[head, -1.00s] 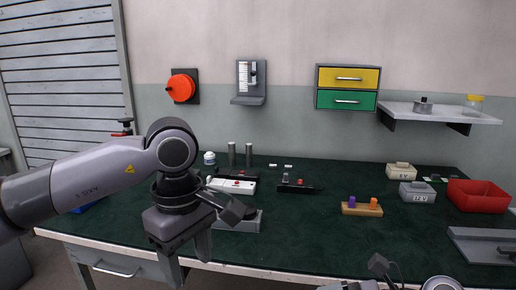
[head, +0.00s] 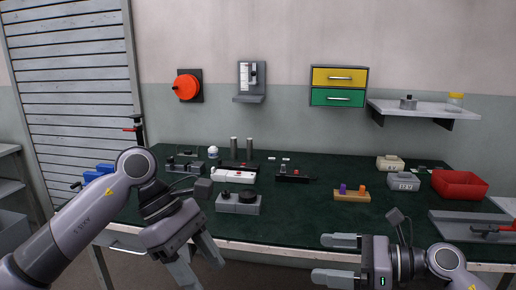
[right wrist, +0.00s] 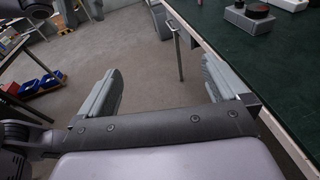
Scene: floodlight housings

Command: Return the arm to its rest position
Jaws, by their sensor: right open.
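My left gripper (head: 203,268) hangs in front of the bench's front edge at the lower left of the head view. Its two fingers are apart, pointing down and to the right, with nothing between them. My right gripper (head: 336,259) is at the lower right of the head view, in front of the bench edge, its fingers pointing left. It is open and empty. In the right wrist view its fingers (right wrist: 160,95) stand wide apart over the bare floor, beside the bench.
The green bench top (head: 300,222) carries a grey box with a black knob (head: 238,203), a white-and-red unit (head: 233,176), a wooden block with purple and orange pegs (head: 352,195) and a red bin (head: 460,184). A grey tray (head: 455,228) lies at right. Floor before the bench is clear.

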